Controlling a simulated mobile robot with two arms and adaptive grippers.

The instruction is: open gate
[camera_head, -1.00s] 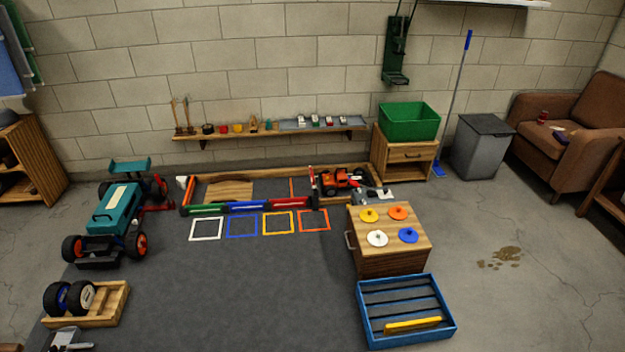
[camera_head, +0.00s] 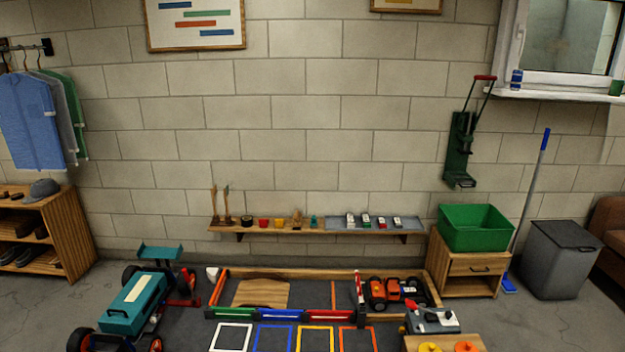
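A low-walled pen (camera_head: 300,273) stands on the floor mat by the back wall. Its front has a green, blue and red rail (camera_head: 275,313). A grey device with a red part (camera_head: 431,318) is in front of the car, at the back of the wooden box. Neither of my grippers is in view.
White, blue, yellow and orange squares (camera_head: 316,340) mark the mat in front. A wooden cabinet (camera_head: 467,272) with a green bin (camera_head: 474,228) stands right. A grey trash bin (camera_head: 560,258) is farther right.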

